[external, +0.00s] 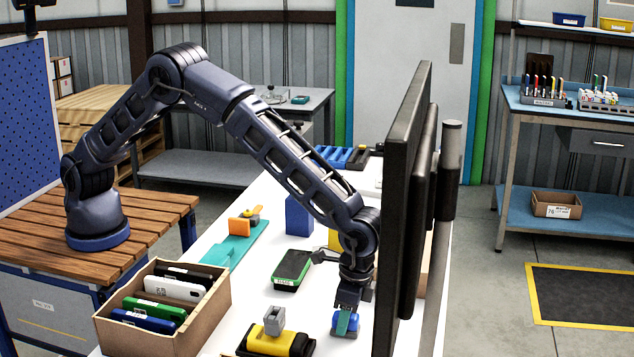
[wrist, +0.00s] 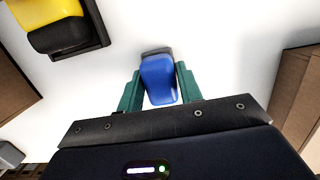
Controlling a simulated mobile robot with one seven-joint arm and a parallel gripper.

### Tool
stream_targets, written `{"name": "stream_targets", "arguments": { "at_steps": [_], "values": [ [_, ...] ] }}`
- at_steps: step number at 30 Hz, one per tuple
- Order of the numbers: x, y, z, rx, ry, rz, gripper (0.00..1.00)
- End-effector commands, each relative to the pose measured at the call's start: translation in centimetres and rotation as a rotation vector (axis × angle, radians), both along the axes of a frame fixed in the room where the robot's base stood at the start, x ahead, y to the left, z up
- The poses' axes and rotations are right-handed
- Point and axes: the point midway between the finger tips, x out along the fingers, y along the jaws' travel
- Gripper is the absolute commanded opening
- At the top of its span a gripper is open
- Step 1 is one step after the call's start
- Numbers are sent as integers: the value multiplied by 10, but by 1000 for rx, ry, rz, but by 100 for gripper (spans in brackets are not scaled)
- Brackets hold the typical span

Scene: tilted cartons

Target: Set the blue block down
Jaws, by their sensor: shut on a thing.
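The blue block (external: 352,328) is low over the white table (external: 262,288), near the front right by the black monitor. My gripper (external: 347,321) points down and is shut on it. In the wrist view the blue block (wrist: 158,80) sits between the two teal fingers of my gripper (wrist: 159,72). A dark patch shows at the block's far end. I cannot tell whether its underside touches the table.
A yellow and black block (external: 275,341) on a dark tray lies left of the gripper. A green-black device (external: 293,270) lies behind. A carton of phone-like items (external: 222,293) stands at left. The black monitor (external: 404,190) rises close on the right.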

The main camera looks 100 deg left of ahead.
Motion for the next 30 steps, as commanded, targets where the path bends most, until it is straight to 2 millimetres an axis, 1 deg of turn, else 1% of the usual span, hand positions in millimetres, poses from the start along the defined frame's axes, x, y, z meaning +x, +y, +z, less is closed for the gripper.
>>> {"name": "stream_targets", "arguments": {
  "at_steps": [2, 3, 5, 6, 15, 19, 23, 30],
  "values": [
    [0, 0, -2, 0, 1, 0, 12],
    [0, 0, -3, 0, 1, 0, 38],
    [0, 0, -3, 0, 0, 0, 49],
    [0, 0, -3, 0, 0, 0, 57],
    [0, 0, -1, 0, 0, 0, 57],
    [1, 0, 7, 0, -1, 0, 57],
    [4, 0, 25, 0, -2, 0, 57],
    [11, 0, 72, -1, -1, 0, 57]
  ]
}}
